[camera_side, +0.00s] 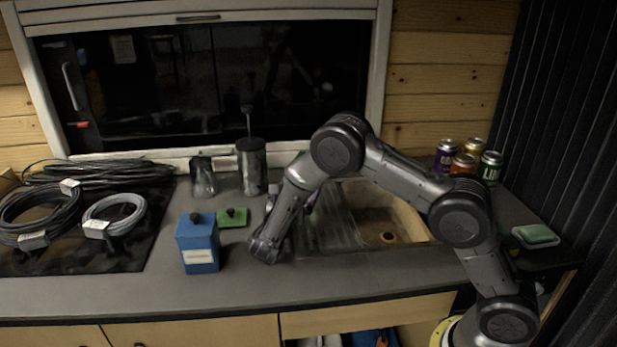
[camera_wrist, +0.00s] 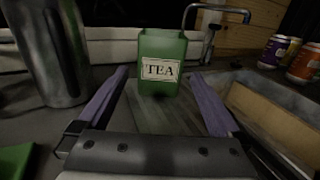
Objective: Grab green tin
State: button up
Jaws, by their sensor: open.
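The green tin (camera_wrist: 161,88) stands upright in the wrist view, with a cream TEA label facing me and no lid on it. It appears between and beyond my gripper's two purple fingers. My gripper (camera_wrist: 158,76) is open and empty; I cannot tell exactly how far the tips are from the tin. In the side view my arm hides the tin and most of my gripper. A flat green lid with a dark knob (camera_side: 233,217) lies on the counter beside the blue tin; its edge also shows in the wrist view (camera_wrist: 14,162).
The lidded blue tin (camera_side: 198,245) stands left of my gripper. A tall dark canister (camera_side: 252,168) and a shorter one (camera_side: 203,178) stand behind. The sink (camera_side: 385,212) lies right, with several cans (camera_side: 464,163) beyond. Coiled cables (camera_side: 40,215) lie far left.

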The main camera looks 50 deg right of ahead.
jog(key=x, duration=0.9)
jog(key=shift+d, duration=0.15)
jog(key=shift+r, duration=0.15)
grip_shut()
dwell(0.3)
jog(key=shift+s+r, duration=0.1)
jog(key=shift+r, duration=1.55)
jog(key=s+a+r, duration=0.4)
jog(key=s+r, duration=0.5)
jog(key=s, duration=0.4)
jog(key=shift+a+r, duration=0.3)
jog(key=shift+a, duration=0.1)
